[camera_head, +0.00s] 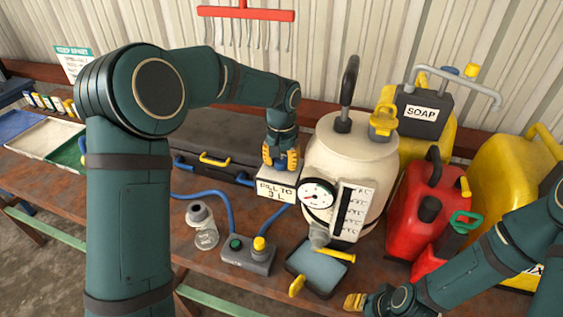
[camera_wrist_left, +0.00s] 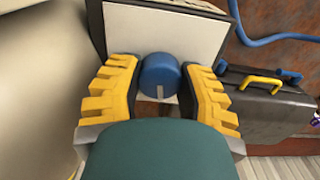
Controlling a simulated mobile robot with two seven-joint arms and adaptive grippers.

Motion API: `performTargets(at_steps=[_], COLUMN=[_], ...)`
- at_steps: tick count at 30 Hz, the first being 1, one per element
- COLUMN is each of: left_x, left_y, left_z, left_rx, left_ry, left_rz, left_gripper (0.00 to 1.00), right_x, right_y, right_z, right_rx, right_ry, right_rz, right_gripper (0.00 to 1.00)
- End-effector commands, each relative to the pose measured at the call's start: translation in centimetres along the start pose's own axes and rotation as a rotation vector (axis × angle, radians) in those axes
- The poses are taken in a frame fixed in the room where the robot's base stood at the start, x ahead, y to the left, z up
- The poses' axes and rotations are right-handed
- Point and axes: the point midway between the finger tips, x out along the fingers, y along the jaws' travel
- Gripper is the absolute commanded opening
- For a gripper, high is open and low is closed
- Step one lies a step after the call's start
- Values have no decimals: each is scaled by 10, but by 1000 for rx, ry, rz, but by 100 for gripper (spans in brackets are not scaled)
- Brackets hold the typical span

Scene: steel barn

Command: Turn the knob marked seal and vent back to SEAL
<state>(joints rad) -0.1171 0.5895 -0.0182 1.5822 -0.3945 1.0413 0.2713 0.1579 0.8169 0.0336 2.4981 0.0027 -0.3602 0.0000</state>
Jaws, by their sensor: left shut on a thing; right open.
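A round blue knob (camera_wrist_left: 158,76) with a pale mark on its face shows in the left wrist view, in front of a white panel (camera_wrist_left: 165,30). My left gripper (camera_wrist_left: 158,90) has its yellow fingers on either side of the knob and is shut on it. In the head view my left gripper (camera_head: 281,158) points down behind the card reading "FILL TO 3 L" (camera_head: 275,190), left of the cream tank (camera_head: 345,150); the knob is hidden there. I cannot read any seal or vent marking. My right gripper (camera_head: 365,301) is open and empty at the bench's front edge.
The tank carries a gauge (camera_head: 317,194) and a level scale (camera_head: 350,210). A button box (camera_head: 248,254), a small clear bottle (camera_head: 202,226) and a grey tray (camera_head: 317,268) stand in front. Red (camera_head: 418,205) and yellow cans crowd the right. A dark case (camera_head: 215,145) lies behind.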

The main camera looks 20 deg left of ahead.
Motion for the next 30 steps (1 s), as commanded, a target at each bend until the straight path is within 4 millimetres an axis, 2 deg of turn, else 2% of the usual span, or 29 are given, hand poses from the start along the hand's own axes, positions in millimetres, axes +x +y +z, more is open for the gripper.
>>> performTargets(at_steps=[6, 15, 30], left_x=[1, 1, 1], left_y=[0, 1, 1], left_z=[1, 1, 1], left_rx=[-183, -360, -441], left_ry=[-2, -3, -5], left_rz=[-1, -1, -1], left_gripper=[2, 2, 2], right_x=[2, 3, 3], right_y=[1, 1, 1], right_z=[0, 0, 0], right_rx=[0, 0, 0], right_ry=[0, 0, 0], right_rz=[0, 0, 0], right_gripper=[47, 47, 47])
